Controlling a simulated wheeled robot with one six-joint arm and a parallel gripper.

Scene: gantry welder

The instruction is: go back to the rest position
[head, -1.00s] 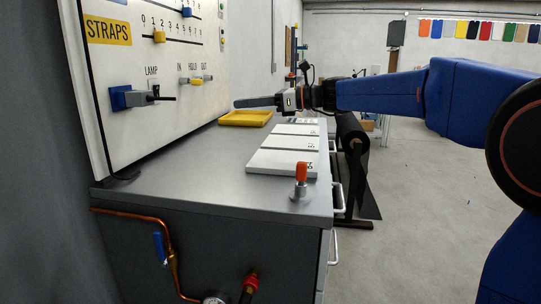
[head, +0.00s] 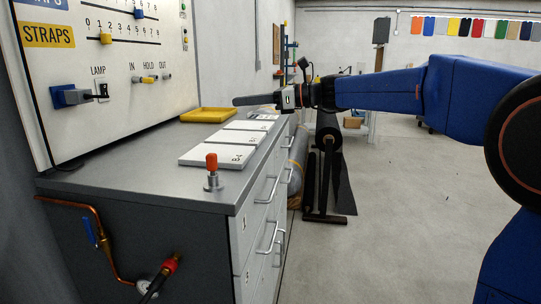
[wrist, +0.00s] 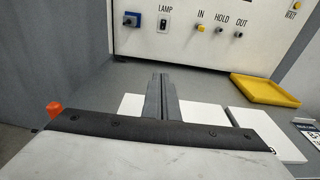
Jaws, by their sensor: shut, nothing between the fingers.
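My gripper (head: 240,101) is at the end of my blue arm, which reaches in from the right in the head view. It is raised above the grey cabinet top, in front of the white control panel (head: 95,60). In the wrist view my gripper's dark fingers (wrist: 160,82) are together, with nothing between them. They point toward the panel's lower part, over the worktop and white plates (wrist: 262,130).
The cabinet top (head: 120,185) holds a yellow tray (head: 208,115), white plates (head: 217,156) and an orange-capped knob (head: 211,172). Drawer handles (head: 268,190) stick out on its right side. A dark roll on a stand (head: 328,150) is beyond. The floor (head: 410,210) at right is clear.

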